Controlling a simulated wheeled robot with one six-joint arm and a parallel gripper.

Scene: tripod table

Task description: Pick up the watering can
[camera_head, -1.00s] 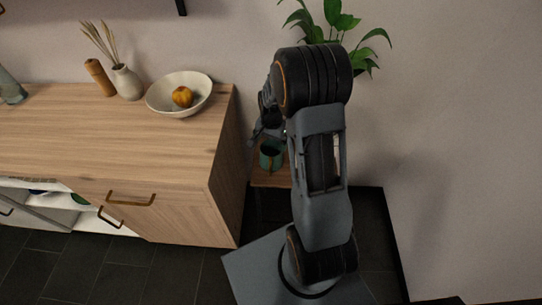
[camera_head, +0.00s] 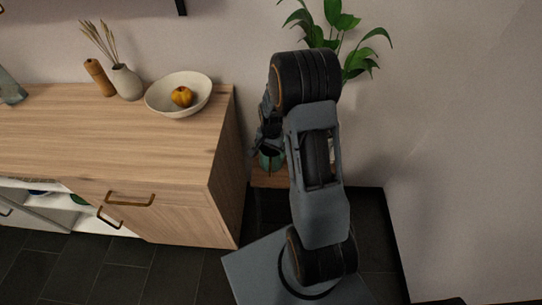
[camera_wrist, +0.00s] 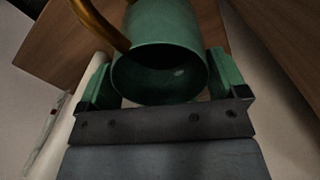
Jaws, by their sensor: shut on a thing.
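The watering can is a green can with a brass-coloured curved spout or handle, seen close up in the wrist view (camera_wrist: 165,35). Its round open top faces the camera. My gripper (camera_wrist: 165,80) has one finger on each side of the can's body and is shut on it. In the head view the watering can (camera_head: 270,160) shows only in part as a green patch below my gripper (camera_head: 266,145). It is at a small wooden table (camera_head: 268,180), and my arm hides much of it. I cannot tell whether the can touches the tabletop.
A wooden cabinet (camera_head: 225,180) stands close to the left. On it are a white bowl (camera_head: 160,103) with an orange fruit, and a vase (camera_head: 127,82) with dried stalks. A leafy plant (camera_head: 345,25) rises behind my arm. The wall is close behind.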

